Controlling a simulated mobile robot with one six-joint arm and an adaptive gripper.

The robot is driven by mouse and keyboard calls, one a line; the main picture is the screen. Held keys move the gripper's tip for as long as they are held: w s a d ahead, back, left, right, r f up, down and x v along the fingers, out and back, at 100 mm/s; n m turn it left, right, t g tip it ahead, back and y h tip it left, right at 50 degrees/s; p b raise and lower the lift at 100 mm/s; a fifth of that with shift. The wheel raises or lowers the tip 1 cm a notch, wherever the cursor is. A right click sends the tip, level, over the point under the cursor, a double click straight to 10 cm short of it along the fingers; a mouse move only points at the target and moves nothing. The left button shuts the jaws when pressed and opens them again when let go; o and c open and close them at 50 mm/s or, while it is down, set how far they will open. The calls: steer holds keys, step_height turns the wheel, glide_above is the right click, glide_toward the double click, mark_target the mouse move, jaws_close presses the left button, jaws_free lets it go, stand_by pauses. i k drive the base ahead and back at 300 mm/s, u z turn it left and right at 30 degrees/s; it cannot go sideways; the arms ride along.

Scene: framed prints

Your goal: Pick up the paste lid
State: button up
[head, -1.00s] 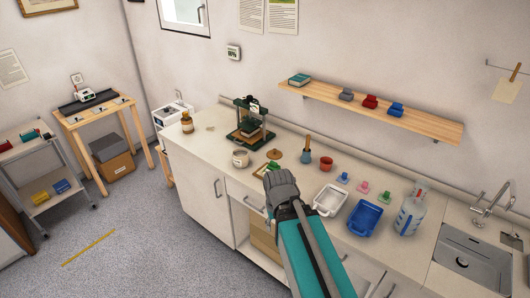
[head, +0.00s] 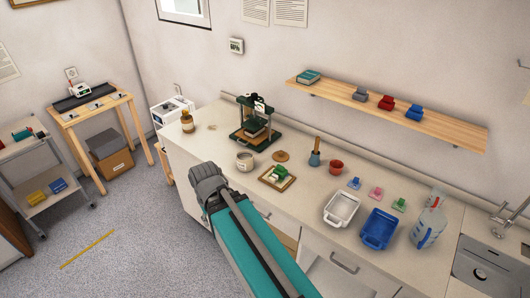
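A round brown lid with a small knob (head: 281,156), which looks like the paste lid, lies flat on the counter. A pale open jar (head: 244,161) stands to its left, apart from it. A small framed piece with a green item on it (head: 277,178) lies just in front of the lid. My arm, a teal link ending in a grey joint, reaches up from the bottom to the counter's front edge, left of the frame and below the jar. I cannot make out gripper fingers; the lid is uncovered and nothing touches it.
A green press (head: 254,123) stands behind the jar, a brown bottle (head: 187,121) further left. Right of the lid are a blue-based brush (head: 315,157), a red cup (head: 336,167), a white tray (head: 341,209) and a blue tray (head: 379,229). A shelf (head: 430,122) hangs above.

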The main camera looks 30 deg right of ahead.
mark_target(280, 157)
steer(key=z, duration=0.15)
steer(key=i, duration=0.85)
steer(key=z, duration=0.7)
